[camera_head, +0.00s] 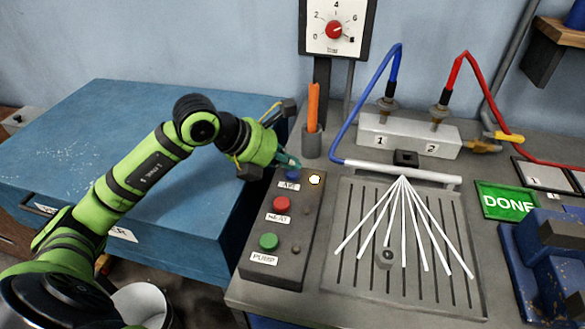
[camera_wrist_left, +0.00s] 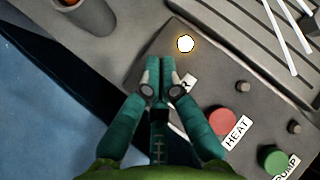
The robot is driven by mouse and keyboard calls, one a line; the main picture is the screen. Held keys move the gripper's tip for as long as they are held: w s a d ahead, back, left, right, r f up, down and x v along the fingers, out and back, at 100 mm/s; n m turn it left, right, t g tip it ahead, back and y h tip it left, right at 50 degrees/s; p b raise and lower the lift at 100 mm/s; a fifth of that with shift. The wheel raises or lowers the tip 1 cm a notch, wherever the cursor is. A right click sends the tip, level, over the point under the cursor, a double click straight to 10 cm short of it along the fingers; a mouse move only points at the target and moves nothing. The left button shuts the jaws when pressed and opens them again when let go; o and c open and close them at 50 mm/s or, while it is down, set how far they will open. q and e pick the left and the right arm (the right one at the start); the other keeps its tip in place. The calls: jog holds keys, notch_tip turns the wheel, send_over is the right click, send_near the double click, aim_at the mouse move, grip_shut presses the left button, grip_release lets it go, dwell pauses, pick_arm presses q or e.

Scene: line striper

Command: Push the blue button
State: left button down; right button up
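The blue button (camera_head: 292,174) is at the far end of a grey control box (camera_head: 254,238), above a white label. My left gripper (camera_head: 289,163) is over it, and its teal fingertips overlap the button's top. I cannot tell whether they touch it. In the left wrist view the fingertips (camera_wrist_left: 160,64) lie side by side, shut and empty, and hide the blue button; only the end of its label, "R" (camera_wrist_left: 189,83), shows. A lit white lamp (camera_head: 314,180) glows beside the button. My right gripper is not in view.
A red HEAT button (camera_head: 281,204) and a green PUMP button (camera_head: 268,242) are on the same box. A grey cup (camera_head: 312,143) with an orange stick stands behind it. A slotted plate (camera_head: 350,262) with white lines lies right; a green DONE sign (camera_head: 507,201) is beyond.

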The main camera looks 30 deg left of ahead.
aim_at(289, 174)
pick_arm(q)
jog(key=shift+r, duration=0.55)
jog(key=shift+r+p, duration=2)
jog(key=shift+r, duration=0.95)
